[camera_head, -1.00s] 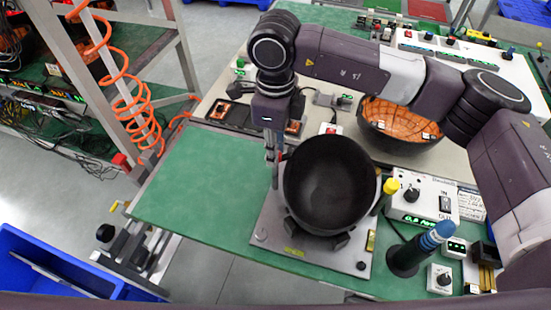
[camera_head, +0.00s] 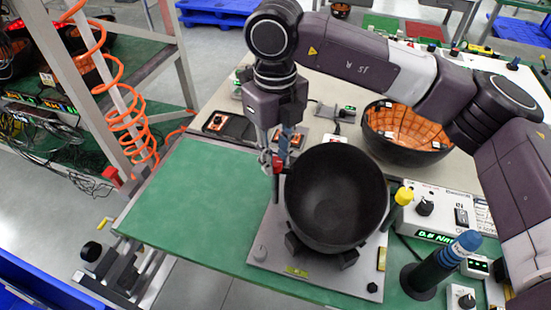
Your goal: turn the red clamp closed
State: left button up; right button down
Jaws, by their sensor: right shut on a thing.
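My right gripper (camera_head: 277,170) points down at the left edge of the black bowl (camera_head: 335,200). It is shut on the red clamp (camera_head: 277,161), of which only a small red part shows between and beside the fingers. The bowl sits open side up on a grey metal base plate (camera_head: 268,258) with dark blocks around its foot. The rest of the clamp is hidden by the fingers, so its exact angle cannot be told. My left gripper is out of view.
A second bowl with orange inside (camera_head: 408,128) stands farther back. The green mat (camera_head: 200,200) at left is clear.

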aim_at(275, 161)
dwell(0.3)
jog(key=c, duration=1.7)
grip_release()
notch_tip(275, 161, up, 12)
jog(key=shift+r, duration=0.1)
